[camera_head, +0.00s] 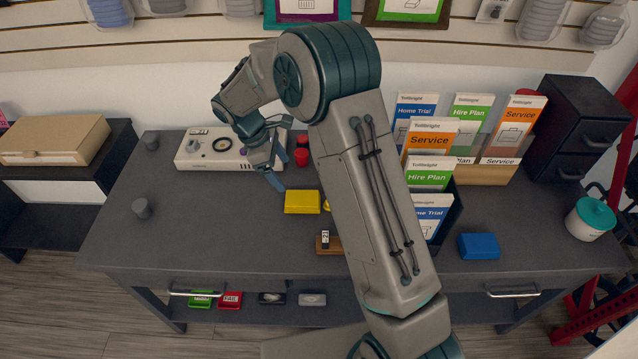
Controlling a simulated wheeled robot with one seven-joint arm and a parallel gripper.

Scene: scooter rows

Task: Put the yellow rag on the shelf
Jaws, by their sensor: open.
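The yellow rag (302,202) looks like a small folded block lying flat on the grey desk, left of my forearm. My gripper (273,172) is open and empty above the desk, a little up and left of the rag and apart from it. A low shelf (350,314) runs beneath the desk top, and its right part is partly covered by my arm. A blue folded piece (478,246) lies on the right of the desk.
Behind my gripper stand a white device (208,151) and red jars (301,157). A small wooden stand (323,246) sits near the desk's front edge. A leaflet rack (485,172), black drawers (580,130) and a teal-lidded pot (590,219) fill the right. The desk's left-front is mostly clear.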

